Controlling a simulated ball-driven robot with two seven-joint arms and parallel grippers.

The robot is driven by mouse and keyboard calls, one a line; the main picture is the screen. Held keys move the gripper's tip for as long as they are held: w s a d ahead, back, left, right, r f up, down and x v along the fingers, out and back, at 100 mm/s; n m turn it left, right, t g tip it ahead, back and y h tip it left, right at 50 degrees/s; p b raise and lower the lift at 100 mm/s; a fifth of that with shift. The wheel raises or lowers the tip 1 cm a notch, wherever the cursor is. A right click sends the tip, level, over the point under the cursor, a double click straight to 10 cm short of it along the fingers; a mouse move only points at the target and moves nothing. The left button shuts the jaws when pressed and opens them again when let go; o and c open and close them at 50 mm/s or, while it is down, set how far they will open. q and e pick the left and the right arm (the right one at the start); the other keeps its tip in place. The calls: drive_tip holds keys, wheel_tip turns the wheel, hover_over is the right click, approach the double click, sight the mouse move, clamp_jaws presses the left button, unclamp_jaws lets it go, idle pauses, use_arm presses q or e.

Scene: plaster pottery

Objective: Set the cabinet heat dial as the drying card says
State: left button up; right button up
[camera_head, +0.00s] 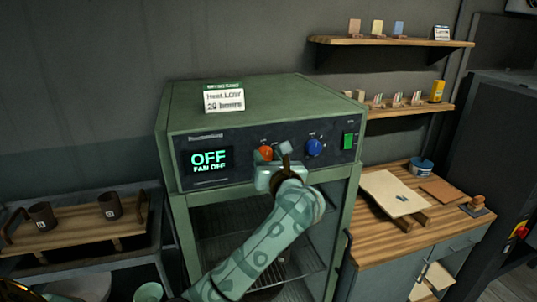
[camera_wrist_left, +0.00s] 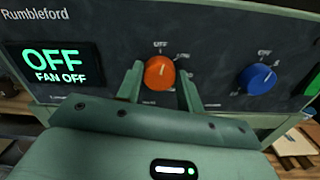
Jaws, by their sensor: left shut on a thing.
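The drying card (camera_head: 224,100) stands on top of the green cabinet (camera_head: 180,160). It reads "Heat LOW" and a number of hours that looks like 29. The orange dial (camera_head: 265,153) is on the dark front panel, right of the display (camera_head: 210,160). The display reads "OFF" and "FAN OFF". My left gripper (camera_head: 276,160) is at the orange dial. In the left wrist view its fingers (camera_wrist_left: 160,76) are shut on the dial (camera_wrist_left: 159,73), one on each side. The dial's white mark points up, near the "OFF" label.
A blue dial (camera_head: 314,147) and a green switch (camera_head: 347,141) sit to the right on the panel. A wooden tray (camera_head: 75,232) with two dark cups stands at left. A wooden worktop (camera_head: 440,228) and two wall shelves (camera_head: 400,42) are at right.

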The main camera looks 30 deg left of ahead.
use_arm(q)
drive_tip(key=m+p, duration=0.4)
drive_tip(key=shift+r, duration=0.2)
drive_tip(key=shift+w+f+m+p, duration=0.1)
drive_tip(key=shift+f+m+p, duration=0.1)
drive_tip(key=shift+m+p, duration=1.55)
drive_tip(key=o, duration=1)
drive_tip(key=shift+f, duration=0.1)
drive_tip(key=shift+d, duration=0.1)
